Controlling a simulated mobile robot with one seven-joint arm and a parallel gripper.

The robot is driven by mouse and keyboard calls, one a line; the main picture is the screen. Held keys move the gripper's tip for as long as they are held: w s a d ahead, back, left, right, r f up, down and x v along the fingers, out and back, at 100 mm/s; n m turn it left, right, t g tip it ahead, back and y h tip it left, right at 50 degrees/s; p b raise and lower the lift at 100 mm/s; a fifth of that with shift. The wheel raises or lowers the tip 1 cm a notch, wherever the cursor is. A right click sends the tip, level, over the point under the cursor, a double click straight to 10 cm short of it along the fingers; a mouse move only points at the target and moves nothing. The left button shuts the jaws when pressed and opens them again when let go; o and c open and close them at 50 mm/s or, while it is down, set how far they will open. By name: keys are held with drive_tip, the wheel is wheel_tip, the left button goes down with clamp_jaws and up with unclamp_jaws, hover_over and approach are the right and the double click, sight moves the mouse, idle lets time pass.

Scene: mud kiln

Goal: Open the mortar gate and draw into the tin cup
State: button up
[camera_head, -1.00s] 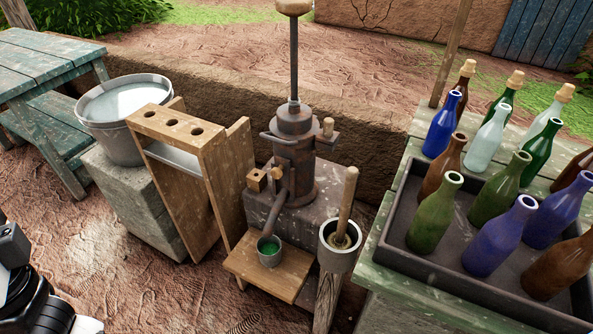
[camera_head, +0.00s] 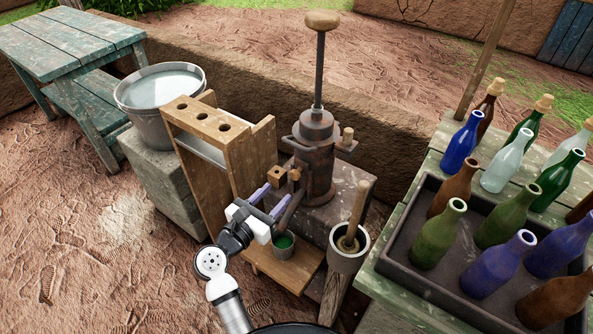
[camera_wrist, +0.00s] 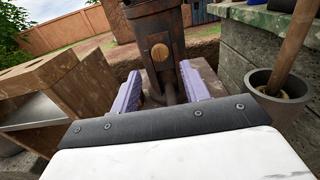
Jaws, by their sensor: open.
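A dark, rusty upright pump (camera_head: 317,165) stands on a stone block, with a spout angling down at its front. A small wooden knob (camera_head: 275,175) on its front, likely the gate handle, shows end-on in the wrist view (camera_wrist: 160,53). The tin cup (camera_head: 283,246), green inside, stands on a small wooden shelf (camera_head: 298,268) below the spout; my gripper partly covers it in the head view. My gripper (camera_head: 280,192) is open and empty in front of the pump, its purple fingers pointing at it just below the knob. In the wrist view the spout lies between the fingers (camera_wrist: 160,78).
A wooden rack (camera_head: 203,118) with holes stands close left of the pump, and a water bucket (camera_head: 160,95) beyond it. A bowl with a wooden pestle (camera_head: 348,262) stands close right of the cup. Farther right, a tray (camera_head: 400,268) holds several bottles.

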sight(293, 176)
drive_tip(key=p+x, duration=0.1)
drive_tip(key=x, duration=0.8)
drive_tip(key=shift+w+d+p, duration=0.1)
drive_tip(key=shift+p, duration=0.3)
